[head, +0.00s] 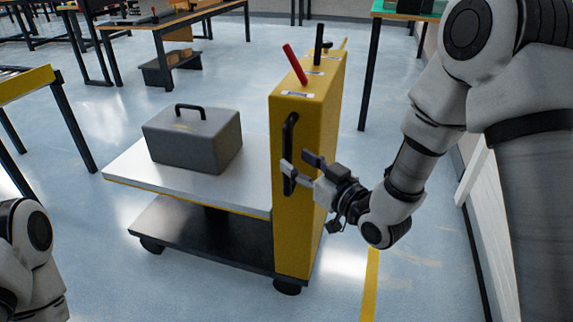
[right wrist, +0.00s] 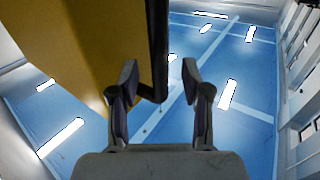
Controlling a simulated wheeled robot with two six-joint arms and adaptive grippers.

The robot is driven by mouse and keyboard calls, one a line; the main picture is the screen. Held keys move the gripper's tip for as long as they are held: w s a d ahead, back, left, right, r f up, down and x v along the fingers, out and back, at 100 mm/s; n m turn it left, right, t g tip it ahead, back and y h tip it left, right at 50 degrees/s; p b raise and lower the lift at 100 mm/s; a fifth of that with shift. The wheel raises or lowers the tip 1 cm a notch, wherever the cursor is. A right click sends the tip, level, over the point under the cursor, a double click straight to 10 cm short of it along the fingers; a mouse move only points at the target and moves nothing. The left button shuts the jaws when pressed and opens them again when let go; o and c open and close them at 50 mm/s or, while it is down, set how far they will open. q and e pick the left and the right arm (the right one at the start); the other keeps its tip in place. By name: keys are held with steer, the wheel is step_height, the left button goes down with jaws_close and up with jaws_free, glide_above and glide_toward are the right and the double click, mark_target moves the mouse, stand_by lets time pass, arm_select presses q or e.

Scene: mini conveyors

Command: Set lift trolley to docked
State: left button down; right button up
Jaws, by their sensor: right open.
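The lift trolley has a yellow column (head: 306,215) with a black upright handle (head: 290,135) on its side and a low white platform (head: 125,170). My right gripper (head: 296,163) is open at the handle's lower half. In the right wrist view, the handle (right wrist: 158,40) comes down between the open fingertips (right wrist: 159,78), closer to the left finger; I cannot tell whether it touches. A red lever (head: 295,65) and a black lever (head: 319,42) stand on the column's top. My left gripper is outside the view; only part of that arm shows.
A grey toolbox (head: 192,142) with a black handle sits on the platform. A yellow-edged table (head: 25,85) stands at left, a workbench (head: 180,20) behind. A yellow floor line (head: 371,285) runs right of the trolley. A wall is at right.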

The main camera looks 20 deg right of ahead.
mark_target(291, 158)
steer(key=x, duration=0.4)
steer(key=shift+w+b, duration=0.15)
steer(key=shift+b, duration=0.2)
jaws_close()
